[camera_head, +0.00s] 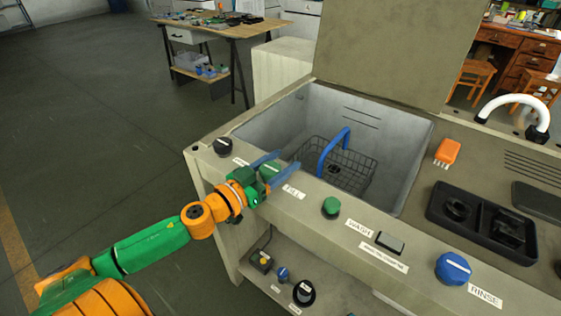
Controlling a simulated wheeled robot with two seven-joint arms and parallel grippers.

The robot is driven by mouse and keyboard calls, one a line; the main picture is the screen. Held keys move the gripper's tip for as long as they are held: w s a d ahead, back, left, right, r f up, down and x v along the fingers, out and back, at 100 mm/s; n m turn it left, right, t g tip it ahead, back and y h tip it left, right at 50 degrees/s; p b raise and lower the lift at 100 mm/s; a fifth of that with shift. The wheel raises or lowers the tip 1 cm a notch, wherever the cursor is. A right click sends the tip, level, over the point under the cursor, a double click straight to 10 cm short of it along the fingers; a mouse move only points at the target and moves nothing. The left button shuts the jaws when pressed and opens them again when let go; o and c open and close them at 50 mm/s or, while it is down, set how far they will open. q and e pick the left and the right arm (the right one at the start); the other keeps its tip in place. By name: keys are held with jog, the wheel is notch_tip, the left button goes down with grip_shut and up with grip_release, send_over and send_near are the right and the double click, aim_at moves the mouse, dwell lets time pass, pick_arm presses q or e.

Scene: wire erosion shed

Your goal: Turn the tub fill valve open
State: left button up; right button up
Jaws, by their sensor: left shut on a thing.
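The tub fill valve (270,170) is a small green knob on the front ledge of the grey washing unit, beside the FILL label (293,191). My left gripper (278,168) reaches in from the lower left and is shut on this knob, with one blue finger on each side. The fingers and gripper body hide part of the knob, so its turn angle cannot be read. The open tub (405,160) behind it holds a wire basket (360,172) with a blue handle. No water is visible in the tub. My right gripper is not in view.
On the same ledge are a black knob (223,147), a green knob (331,206) by the WASH label and a blue RINSE knob (453,268). A raised lid (395,50) stands behind the tub. A lower shelf (325,295) carries small controls. Floor at left is clear.

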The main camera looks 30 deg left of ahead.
pick_arm(q)
jog(key=n+y+p, duration=0.1)
jog(key=y, duration=0.1)
jog(key=shift+a+r+n+y+p, duration=0.2)
jog(key=shift+r+n+y+p, duration=0.1)
jog(key=shift+n+p, duration=0.1)
jog(key=shift+a+f+n+y+p, duration=0.15)
jog(key=shift+n+y, duration=0.25)
jog(key=shift+y, duration=0.2)
jog(key=shift+a+f+n+y+p, duration=0.15)
jog(key=shift+n+y, duration=0.25)
jog(key=shift+y, duration=0.2)
jog(key=shift+n+y, duration=0.4)
jog(key=shift+y, duration=0.4)
jog(key=n+y, duration=0.1)
jog(key=n+y+b, duration=0.1)
jog(key=y, duration=0.1)
jog(key=shift+a+f+g, duration=0.15)
jog(key=shift+a+g, duration=0.15)
jog(key=shift+s+a+n+g+y+b, duration=0.15)
jog(key=shift+n+g+y+b, duration=0.15)
jog(key=shift+n+y+b, duration=0.35)
jog(key=shift+a+n+g+y+b, duration=0.1)
jog(key=shift+n+g+y+b, duration=0.3)
jog(key=shift+y, duration=0.45)
jog(key=shift+a+r+n+y+b, duration=0.1)
jog(key=shift+r+n+y+b, duration=0.1)
jog(key=shift+n+y+b, duration=0.15)
